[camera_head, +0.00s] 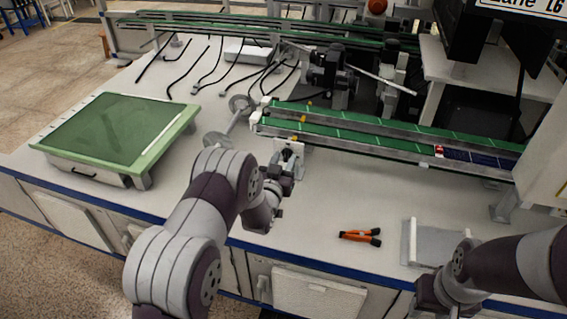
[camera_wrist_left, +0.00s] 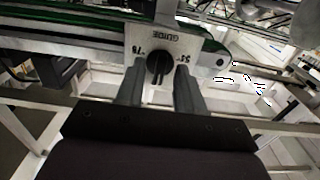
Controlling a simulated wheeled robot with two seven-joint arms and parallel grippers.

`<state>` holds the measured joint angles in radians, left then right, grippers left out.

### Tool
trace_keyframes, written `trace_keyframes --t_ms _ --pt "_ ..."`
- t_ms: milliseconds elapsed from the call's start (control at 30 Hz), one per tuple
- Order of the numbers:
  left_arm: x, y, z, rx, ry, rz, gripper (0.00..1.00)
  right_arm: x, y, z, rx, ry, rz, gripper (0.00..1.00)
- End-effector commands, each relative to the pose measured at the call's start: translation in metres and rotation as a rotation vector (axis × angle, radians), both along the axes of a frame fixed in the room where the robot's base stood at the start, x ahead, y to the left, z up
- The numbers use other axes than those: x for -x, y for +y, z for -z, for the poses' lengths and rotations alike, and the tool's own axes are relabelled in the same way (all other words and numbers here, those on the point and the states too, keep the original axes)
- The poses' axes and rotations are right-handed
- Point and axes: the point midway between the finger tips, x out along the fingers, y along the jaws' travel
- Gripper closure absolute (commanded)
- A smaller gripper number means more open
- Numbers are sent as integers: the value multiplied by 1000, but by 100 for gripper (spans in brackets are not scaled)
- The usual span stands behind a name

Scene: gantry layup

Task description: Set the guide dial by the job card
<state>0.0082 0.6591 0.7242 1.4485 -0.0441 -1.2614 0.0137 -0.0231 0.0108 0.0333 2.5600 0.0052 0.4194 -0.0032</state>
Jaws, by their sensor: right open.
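The guide dial is a black round knob (camera_wrist_left: 158,66) on a white plate (camera_wrist_left: 190,47) marked GUIDE, upside down in the left wrist view. Small number labels flank the knob; I cannot read them surely. The plate also shows in the head view (camera_head: 291,150) at the conveyor's near end. My left gripper (camera_wrist_left: 158,78) is open, one finger on each side of the knob; I cannot tell whether they touch it. My right gripper (camera_head: 440,292) is open, low at the right of the head view, partly hidden. A white sign (camera_head: 525,5) reading "Lane L6" is cut off at top right; no card is clearly identifiable.
Green conveyor belts (camera_head: 370,133) run across the bench, with a red item (camera_head: 439,150) on one. Orange-handled pliers (camera_head: 360,236) and a grey tray (camera_head: 441,247) lie at the front right. A green-topped box (camera_head: 120,128) stands left. Bench between dial and pliers is clear.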

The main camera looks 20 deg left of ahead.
Motion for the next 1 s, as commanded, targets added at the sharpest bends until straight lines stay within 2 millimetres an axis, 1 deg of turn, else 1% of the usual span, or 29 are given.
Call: trace_keyframes --t_ms 167,200,300,667,867,1000 --pt "0 0 0 0 0 0 63 0 0 0 0 0 0 57" --pt "0 0 0 0 0 0 69 0 0 0 0 0 0 57" --pt "0 0 0 0 0 0 100 0 0 0 0 0 0 57" --pt "0 0 0 -27 -1 0 100 0 0 1 0 0 0 57" --pt "0 0 0 -123 -5 0 100 0 0 4 0 0 0 57" --pt "0 -1 1 -234 -7 1 100 0 0 7 0 0 0 57"
